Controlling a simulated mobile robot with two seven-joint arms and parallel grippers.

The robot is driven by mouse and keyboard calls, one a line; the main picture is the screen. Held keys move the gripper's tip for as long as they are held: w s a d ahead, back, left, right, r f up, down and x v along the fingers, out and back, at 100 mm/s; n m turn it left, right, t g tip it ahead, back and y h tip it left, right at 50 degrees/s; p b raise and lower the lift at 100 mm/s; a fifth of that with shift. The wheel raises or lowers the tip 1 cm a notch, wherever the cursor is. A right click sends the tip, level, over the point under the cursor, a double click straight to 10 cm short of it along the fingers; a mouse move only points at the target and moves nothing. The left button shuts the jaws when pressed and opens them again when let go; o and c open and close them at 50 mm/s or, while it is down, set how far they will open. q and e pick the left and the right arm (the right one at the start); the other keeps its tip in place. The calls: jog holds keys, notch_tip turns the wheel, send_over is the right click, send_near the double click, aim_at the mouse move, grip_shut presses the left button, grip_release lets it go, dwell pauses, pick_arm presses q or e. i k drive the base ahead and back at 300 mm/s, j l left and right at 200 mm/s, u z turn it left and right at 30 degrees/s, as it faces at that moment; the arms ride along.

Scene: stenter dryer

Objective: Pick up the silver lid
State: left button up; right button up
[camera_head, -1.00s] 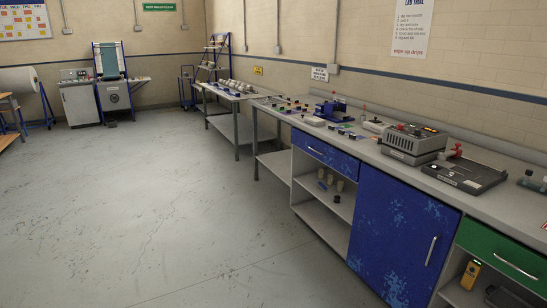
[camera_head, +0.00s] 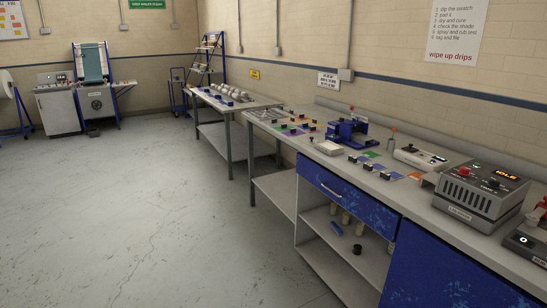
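I cannot make out a silver lid for certain in the head view. The long grey bench (camera_head: 408,208) runs along the right wall with many small items on it. A grey oven-like box (camera_head: 480,193) with a lit "IDLE" display stands at its right. A blue device (camera_head: 347,132) stands further back on the bench. A small pale block (camera_head: 328,147) lies in front of it. Neither of my grippers is in view.
Below the bench are a blue drawer (camera_head: 334,189), a blue door (camera_head: 440,272) and an open shelf with small jars. A second table (camera_head: 215,100) with pale rolls stands beyond. A machine (camera_head: 93,85) stands at the back left. The floor (camera_head: 150,210) is clear.

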aim_at(310, 141)
jog(key=i+u, duration=0.1)
jog(key=i, duration=0.75)
jog(key=i+l, duration=0.15)
jog(key=i, duration=0.65)
jog(key=i+u, duration=0.05)
